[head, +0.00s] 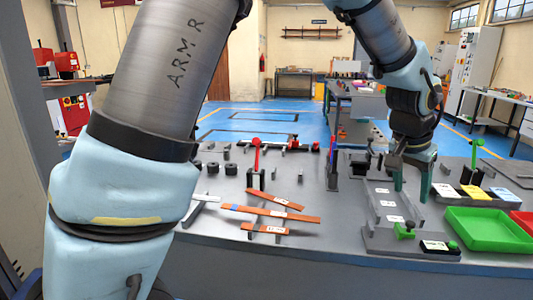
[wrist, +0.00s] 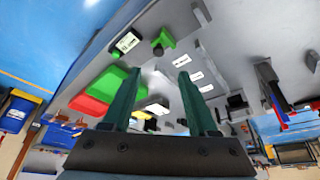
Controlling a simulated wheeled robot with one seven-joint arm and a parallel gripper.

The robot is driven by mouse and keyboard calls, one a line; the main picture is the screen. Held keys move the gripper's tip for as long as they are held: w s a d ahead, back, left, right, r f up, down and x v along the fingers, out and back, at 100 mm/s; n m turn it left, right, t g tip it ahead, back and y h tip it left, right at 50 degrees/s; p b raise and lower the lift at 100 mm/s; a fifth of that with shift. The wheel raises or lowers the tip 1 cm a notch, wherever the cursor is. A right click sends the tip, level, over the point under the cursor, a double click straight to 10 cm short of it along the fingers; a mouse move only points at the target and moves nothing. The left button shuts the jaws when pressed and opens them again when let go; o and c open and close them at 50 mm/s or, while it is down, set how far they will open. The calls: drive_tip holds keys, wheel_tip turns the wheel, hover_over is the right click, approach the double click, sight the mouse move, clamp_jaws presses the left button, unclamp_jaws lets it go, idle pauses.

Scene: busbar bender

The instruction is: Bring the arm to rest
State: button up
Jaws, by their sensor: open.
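My gripper (head: 411,190) hangs from my arm at the right of the head view, fingers pointing down over the grey fixture with white labels (head: 380,190) on the table. Its two dark green fingers stand apart with nothing between them. They also show in the wrist view (wrist: 159,78), spread and empty, with the grey table surface beyond. Whether the fingertips touch the fixture cannot be told. My upper arm covers much of the left of the head view.
Several copper bars (head: 268,212) lie mid-table on the grey table (head: 330,245). A red-handled tool (head: 256,160) stands behind them. A green tray (head: 487,229) and a red tray (head: 524,220) lie at the right. A small green clamp (head: 404,231) is at the fixture's front.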

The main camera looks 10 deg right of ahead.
drive_tip(key=w+a+f+n+y, duration=0.1)
drive_tip(key=w+a+n, duration=0.1)
drive_tip(key=w+a, duration=0.35)
drive_tip(key=w+a+f+n, duration=0.1)
drive_tip(key=w+a, duration=0.1)
drive_tip(key=a, duration=0.7)
drive_tip(key=w+a+f+n+y, duration=0.1)
drive_tip(key=w+a+n, duration=0.1)
drive_tip(key=w+a, duration=0.35)
drive_tip(key=s+a+f+n+y, duration=0.1)
drive_tip(key=s+a+n, duration=0.2)
drive_tip(key=a, duration=1)
drive_tip(key=s+a+f+n, duration=0.2)
drive_tip(key=s+a+n, duration=0.1)
drive_tip(key=a, duration=1.1)
drive_tip(key=shift+a+f+n+y, duration=0.15)
drive_tip(key=shift+a+n+y, duration=0.15)
drive_tip(key=shift+n+y, duration=0.15)
